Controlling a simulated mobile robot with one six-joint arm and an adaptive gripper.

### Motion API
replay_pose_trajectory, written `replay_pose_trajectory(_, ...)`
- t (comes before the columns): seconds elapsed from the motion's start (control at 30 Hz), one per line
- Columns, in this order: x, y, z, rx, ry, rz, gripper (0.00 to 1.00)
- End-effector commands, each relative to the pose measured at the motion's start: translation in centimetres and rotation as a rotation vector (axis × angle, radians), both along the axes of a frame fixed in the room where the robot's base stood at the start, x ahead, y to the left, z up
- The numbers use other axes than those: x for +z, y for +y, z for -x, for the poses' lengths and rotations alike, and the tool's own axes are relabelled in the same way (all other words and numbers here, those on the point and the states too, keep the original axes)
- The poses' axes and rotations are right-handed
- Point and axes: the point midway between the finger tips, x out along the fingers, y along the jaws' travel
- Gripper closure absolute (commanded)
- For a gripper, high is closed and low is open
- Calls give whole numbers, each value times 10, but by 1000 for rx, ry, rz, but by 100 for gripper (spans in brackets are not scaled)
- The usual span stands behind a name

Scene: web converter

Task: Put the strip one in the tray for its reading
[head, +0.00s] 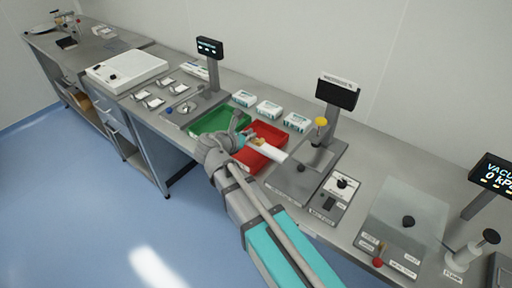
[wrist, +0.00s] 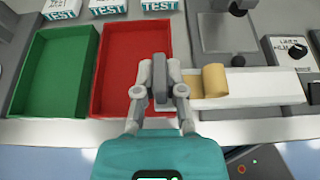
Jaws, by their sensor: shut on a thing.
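My gripper (wrist: 161,82) is shut on a strip (wrist: 263,88), a long white piece with a tan roll or band (wrist: 214,80) near the gripped end. In the head view the strip (head: 266,149) extends to the right from my gripper (head: 244,138). In the wrist view the gripper is above the right part of the red tray (wrist: 112,98), and the strip reaches right, past the tray toward the grey device. The green tray (wrist: 40,85) is left of the red one. Both trays look empty where visible. My gripper hides part of the red tray.
White boxes marked TEST (wrist: 108,5) stand behind the trays. A device with a dark display (head: 338,93) stands right of the red tray. Another display (head: 210,47) stands behind left. A vacuum chamber plate (head: 405,210) is farther right.

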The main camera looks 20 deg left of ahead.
Motion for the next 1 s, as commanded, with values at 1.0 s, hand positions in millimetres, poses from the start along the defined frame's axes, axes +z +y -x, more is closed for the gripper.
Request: replay_pose_trajectory(1.0, 0, -30, -71, -4, 0, 6, 100)
